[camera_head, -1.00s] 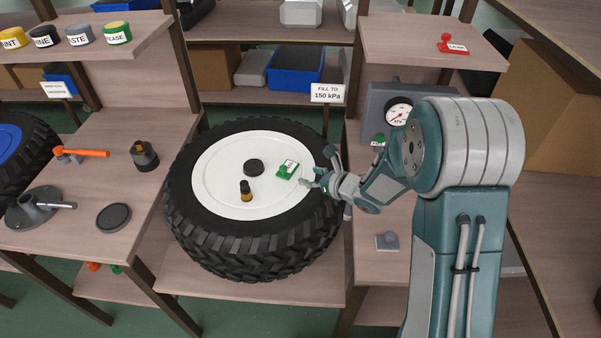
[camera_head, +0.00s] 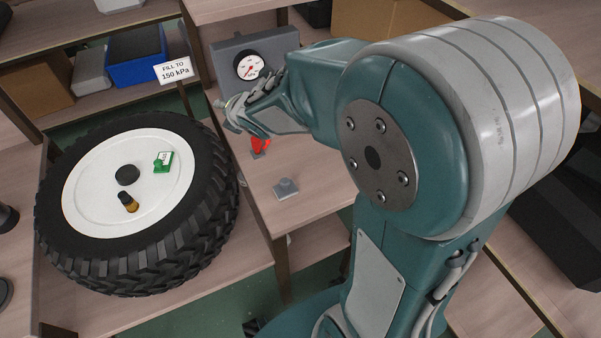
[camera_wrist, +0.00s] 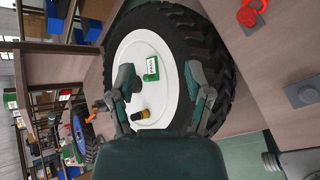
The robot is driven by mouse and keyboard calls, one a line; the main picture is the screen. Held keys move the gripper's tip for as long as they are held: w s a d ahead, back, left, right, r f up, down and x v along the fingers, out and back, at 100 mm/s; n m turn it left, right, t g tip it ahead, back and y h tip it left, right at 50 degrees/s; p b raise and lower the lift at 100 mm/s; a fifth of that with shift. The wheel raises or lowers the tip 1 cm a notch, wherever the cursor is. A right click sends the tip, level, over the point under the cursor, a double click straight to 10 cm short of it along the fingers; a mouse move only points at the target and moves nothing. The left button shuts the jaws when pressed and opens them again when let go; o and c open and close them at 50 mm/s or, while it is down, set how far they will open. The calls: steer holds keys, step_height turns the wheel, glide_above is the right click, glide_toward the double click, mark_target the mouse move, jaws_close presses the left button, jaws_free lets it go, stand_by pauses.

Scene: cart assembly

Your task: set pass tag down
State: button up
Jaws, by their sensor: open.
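The green pass tag (camera_head: 163,162) lies on the white wheel disc (camera_head: 95,205), to the right of a round black cap. Its white label shows. In the wrist view the tag (camera_wrist: 151,68) shows between my finger outlines, with the wheel beyond them. My gripper (camera_head: 232,114) is open and empty. It is apart from the tag, to the right of the wheel and in front of the pressure gauge. My two spread fingers (camera_wrist: 160,98) show in the wrist view.
The black cap (camera_head: 128,175) and a brass-and-black valve piece (camera_head: 129,203) are on the wheel disc. The pressure gauge (camera_head: 249,66) stands behind. A sign (camera_head: 175,71) rises behind the wheel.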

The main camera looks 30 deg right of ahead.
steer(key=s+d+r+m+g+h, duration=0.1)
steer(key=s+d+r+m+g, duration=0.1)
steer(key=s+m, duration=1.1)
steer(key=s+d+r+m+g+h, duration=0.1)
steer(key=s+d+r+m+g, duration=0.1)
steer(key=s+m, duration=1.2)
steer(key=shift+r+g, duration=0.7)
steer(key=shift+r, duration=0.25)
